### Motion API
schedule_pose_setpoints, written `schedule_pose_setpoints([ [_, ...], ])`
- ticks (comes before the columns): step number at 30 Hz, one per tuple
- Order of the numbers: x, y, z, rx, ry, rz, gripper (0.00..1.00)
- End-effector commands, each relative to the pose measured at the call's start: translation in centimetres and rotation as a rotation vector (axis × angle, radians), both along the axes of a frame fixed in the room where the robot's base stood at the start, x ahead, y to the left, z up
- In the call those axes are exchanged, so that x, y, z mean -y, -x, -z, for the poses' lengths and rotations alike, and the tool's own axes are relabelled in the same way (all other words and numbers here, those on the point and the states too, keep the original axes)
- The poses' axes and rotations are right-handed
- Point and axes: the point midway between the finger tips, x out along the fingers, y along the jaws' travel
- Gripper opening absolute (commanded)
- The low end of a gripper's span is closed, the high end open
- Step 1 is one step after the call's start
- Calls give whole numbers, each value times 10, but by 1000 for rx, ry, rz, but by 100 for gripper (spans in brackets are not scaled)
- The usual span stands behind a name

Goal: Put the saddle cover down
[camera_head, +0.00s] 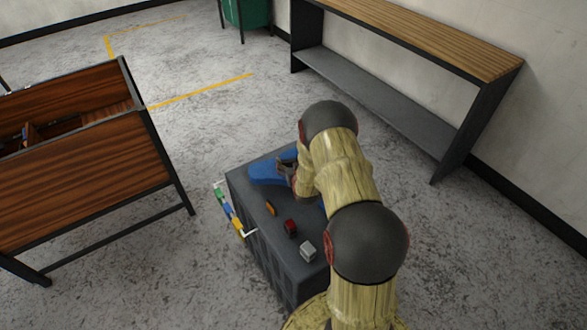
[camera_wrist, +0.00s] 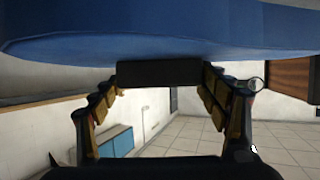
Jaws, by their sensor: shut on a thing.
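The blue saddle cover (camera_head: 266,172) is at the far end of the dark grey crate's top (camera_head: 255,198) in the head view. My gripper (camera_head: 287,168) is at its right end, partly hidden by my arm. In the wrist view the saddle cover (camera_wrist: 160,35) fills the top of the picture. A dark block-like piece (camera_wrist: 160,72) shows under it, between the fingertips of my gripper (camera_wrist: 162,88). My gripper is shut on the cover. I cannot tell whether the cover touches the crate top or hangs just above it.
An orange piece (camera_head: 270,208), a red piece (camera_head: 290,228) and a light grey block (camera_head: 308,251) stand on the crate nearer me. A coloured strip (camera_head: 229,210) runs along its left side. A wooden box on legs (camera_head: 90,180) is left; a bench (camera_head: 430,40) stands at the wall.

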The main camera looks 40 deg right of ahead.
Motion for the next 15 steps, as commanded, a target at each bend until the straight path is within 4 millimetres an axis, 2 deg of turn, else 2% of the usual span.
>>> schedule_pose_setpoints([
  [3,8,-1,11,-1,-1,2,46],
  [9,7,-1,40,-1,0,0,46],
  [15,7,-1,38,1,0,0,46],
])
